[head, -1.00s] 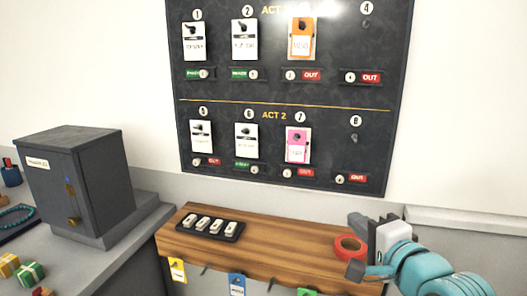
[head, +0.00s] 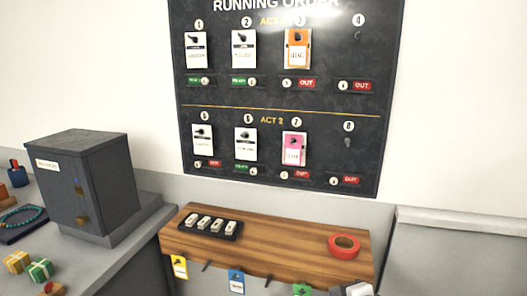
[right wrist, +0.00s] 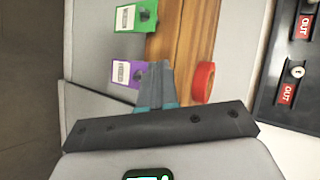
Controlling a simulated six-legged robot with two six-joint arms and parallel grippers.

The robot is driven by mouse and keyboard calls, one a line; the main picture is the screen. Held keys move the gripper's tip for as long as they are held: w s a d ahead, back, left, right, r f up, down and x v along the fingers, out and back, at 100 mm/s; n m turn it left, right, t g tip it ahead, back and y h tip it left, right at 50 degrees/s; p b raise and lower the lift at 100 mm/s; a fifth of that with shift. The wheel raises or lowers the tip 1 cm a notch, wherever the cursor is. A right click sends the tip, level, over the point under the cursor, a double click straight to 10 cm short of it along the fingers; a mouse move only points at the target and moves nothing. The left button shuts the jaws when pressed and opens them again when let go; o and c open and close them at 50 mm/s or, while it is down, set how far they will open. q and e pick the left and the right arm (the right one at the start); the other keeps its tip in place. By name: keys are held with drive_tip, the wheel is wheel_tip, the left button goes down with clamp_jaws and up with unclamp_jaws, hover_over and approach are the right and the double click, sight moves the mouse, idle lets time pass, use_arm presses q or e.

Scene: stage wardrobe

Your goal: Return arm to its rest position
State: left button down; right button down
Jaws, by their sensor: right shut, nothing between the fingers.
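My right gripper (right wrist: 157,82) is shut and empty in the right wrist view, its fingers pointing over the front edge of the wooden shelf. In the head view only a pale bit of my right arm or gripper (head: 355,289) shows at the bottom edge, below the shelf's right end. The fingers appear near a purple tag (right wrist: 126,73) and a red tape roll (right wrist: 203,82), without visibly holding either. My left gripper is not in view.
The wooden shelf (head: 290,243) bears a black tray (head: 235,236) with white pieces and the red tape roll (head: 344,246). Tags hang along its front. A dark board (head: 260,97) is on the wall behind. A grey cabinet (head: 95,185) stands left.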

drive_tip(key=s+a+f+n+g+p, duration=0.1)
drive_tip(key=s+f+g, duration=0.3)
drive_tip(key=f, duration=0.5)
drive_tip(key=s+a+f+n+g+p, duration=0.1)
drive_tip(key=s+f, duration=0.5)
drive_tip(key=f, duration=0.3)
drive_tip(key=s+a+f+n+g, duration=0.1)
drive_tip(key=s+f+n+g, duration=0.2)
drive_tip(key=s, duration=0.6)
drive_tip(key=s+a+f+n+g, duration=0.2)
drive_tip(key=s+f+n, duration=0.4)
drive_tip(key=s, duration=0.3)
drive_tip(key=shift+a+f+n+g, duration=0.25)
drive_tip(key=shift+f+n+g, duration=0.15)
drive_tip(key=shift+n, duration=0.3)
